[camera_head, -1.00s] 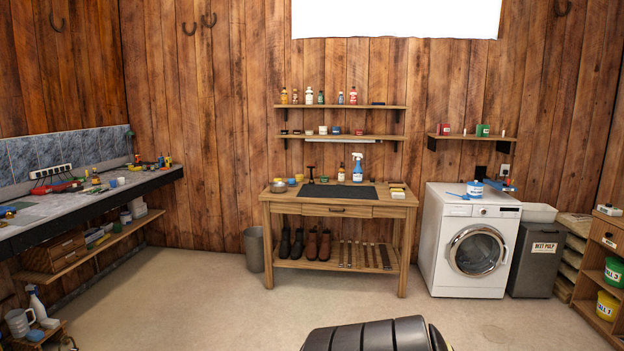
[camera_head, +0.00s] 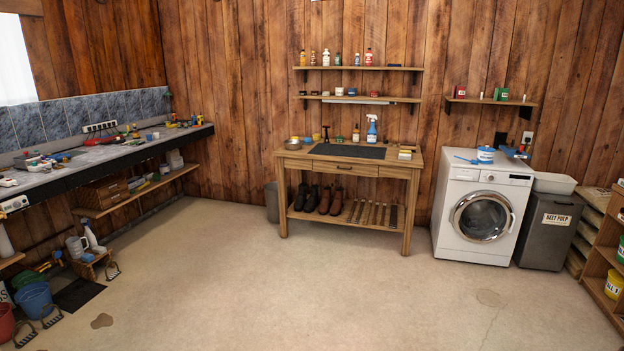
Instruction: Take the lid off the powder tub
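A small white tub with a blue band and blue top, likely the powder tub (camera_head: 485,155), stands upright on top of the white washing machine (camera_head: 483,215) at the right. A blue scoop-like item (camera_head: 466,160) lies beside it on the left. The tub is too small to tell how its lid sits. Neither of my grippers shows in the head view.
A wooden bench (camera_head: 345,170) with a spray bottle (camera_head: 372,128) and boots below stands left of the washer. A grey beet pulp bin (camera_head: 546,230) stands right of it. A long counter (camera_head: 100,155) runs along the left wall. The middle floor is clear.

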